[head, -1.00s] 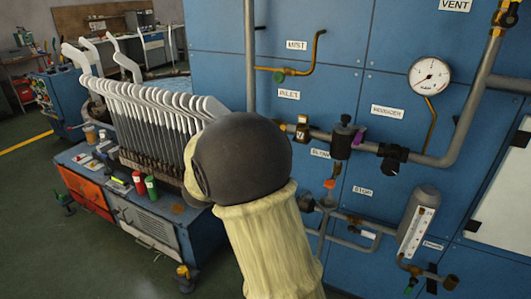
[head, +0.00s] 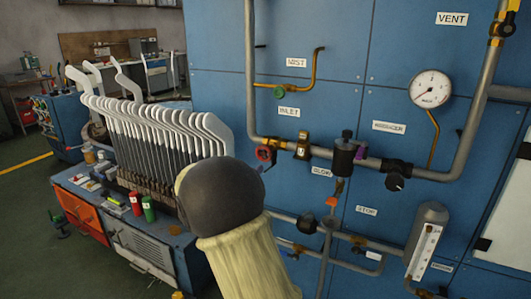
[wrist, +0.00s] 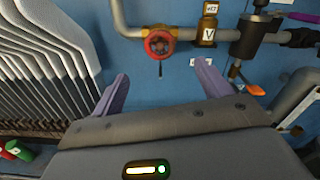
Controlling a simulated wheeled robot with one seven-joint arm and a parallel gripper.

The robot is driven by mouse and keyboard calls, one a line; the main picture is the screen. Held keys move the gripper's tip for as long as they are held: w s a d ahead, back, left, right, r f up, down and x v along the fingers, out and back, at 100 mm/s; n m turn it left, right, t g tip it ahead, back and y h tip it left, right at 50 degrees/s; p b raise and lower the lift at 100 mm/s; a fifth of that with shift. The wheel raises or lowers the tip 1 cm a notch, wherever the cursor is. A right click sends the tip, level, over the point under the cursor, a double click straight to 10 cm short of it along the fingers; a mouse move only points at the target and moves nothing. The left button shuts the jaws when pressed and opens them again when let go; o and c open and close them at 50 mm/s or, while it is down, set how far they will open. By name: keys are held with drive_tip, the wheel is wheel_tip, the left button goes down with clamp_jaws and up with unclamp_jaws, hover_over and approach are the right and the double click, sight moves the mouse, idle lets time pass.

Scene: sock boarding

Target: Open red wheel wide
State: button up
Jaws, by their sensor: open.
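The red wheel (head: 265,154) is a small round valve handle on the grey pipe at the INLET label, left of a brass fitting. It also shows in the wrist view (wrist: 159,43), up ahead between my fingers and apart from them. My gripper (wrist: 160,85) is open and empty, its two purple fingers spread wide and pointing toward the blue panel. In the head view my dark, rounded wrist and pale sleeve are below and left of the wheel; the fingers are hidden there.
A row of white-topped sock boards (head: 160,130) stands on a cart at the left. Right of the wheel are a brass fitting (head: 303,146), a dark filter unit (head: 343,157) and a black knob (head: 395,182). An orange-tipped lever (wrist: 254,90) hangs below the pipe.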

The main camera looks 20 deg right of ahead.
sight(263, 154)
drive_tip(key=p+x, duration=0.1)
drive_tip(key=x, duration=1.3)
drive_tip(key=shift+w+d, duration=0.15)
drive_tip(key=c, duration=1)
